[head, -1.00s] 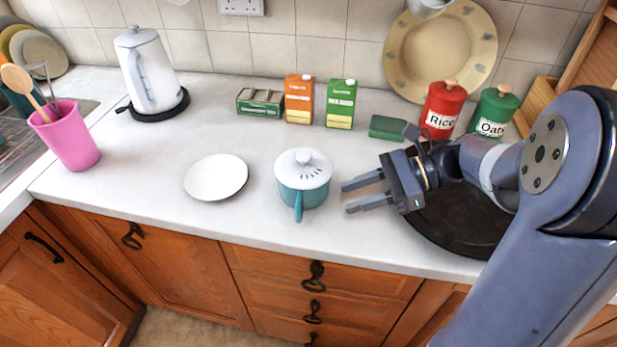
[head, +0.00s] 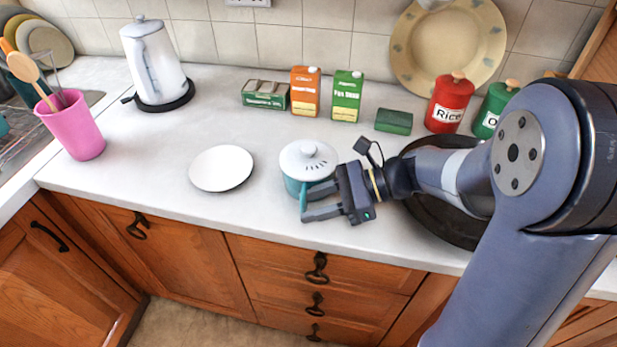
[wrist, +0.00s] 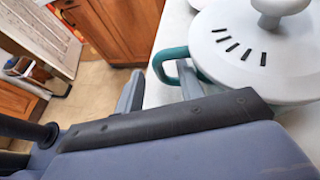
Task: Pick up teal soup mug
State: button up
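The teal soup mug (head: 292,186) stands upright on the counter with a white lid (head: 308,158) and round white knob. Its teal handle points toward the counter's front edge. My gripper (head: 304,204) is at the mug's front right, with its fingers pointing left at handle height. In the wrist view, my gripper (wrist: 158,78) is open, with the teal handle (wrist: 160,66) between the fingertips. The right finger appears within the handle loop, beside the mug wall. A gap shows between the left finger and the handle. The mug's right side is partly hidden by my gripper.
A white plate (head: 221,168) lies left of the mug. Behind are a green box (head: 265,95), two cartons, a green block (head: 394,121) and red and green canisters. A dark round tray (head: 452,226) lies under my arm. The counter's front edge is close.

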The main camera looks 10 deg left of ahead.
grip_shut()
jog(key=shift+r, duration=0.1)
dwell(0.5)
